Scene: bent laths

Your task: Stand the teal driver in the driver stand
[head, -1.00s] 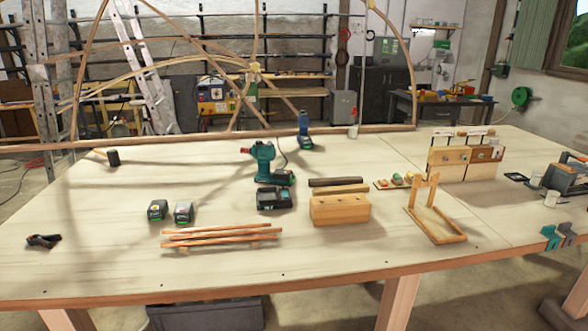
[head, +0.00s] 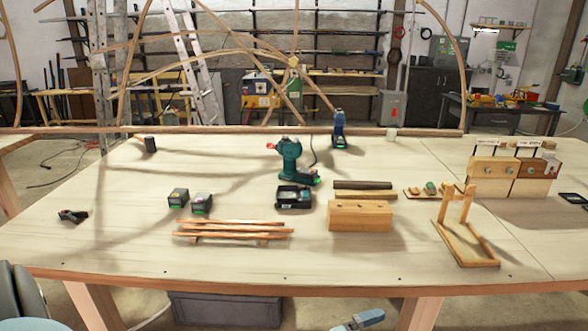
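The teal driver (head: 290,160) stands upright on its battery foot near the middle of the table, its nose to the left. A small wooden frame with a flat base and a two-post upright (head: 470,243), apparently the driver stand, is at the front right of the table and holds nothing. Nothing touches the driver. Neither of my grippers can be made out. Rounded grey and light blue parts of mine show at the bottom left corner, and a light blue and grey piece, perhaps also mine, is cut off at the bottom edge, right of centre.
A black charger (head: 294,197) sits in front of the driver. A wooden block (head: 360,216), two batteries (head: 178,197), stacked laths (head: 235,232) and a black tool (head: 73,216) lie nearby. A blue driver (head: 339,130) stands behind.

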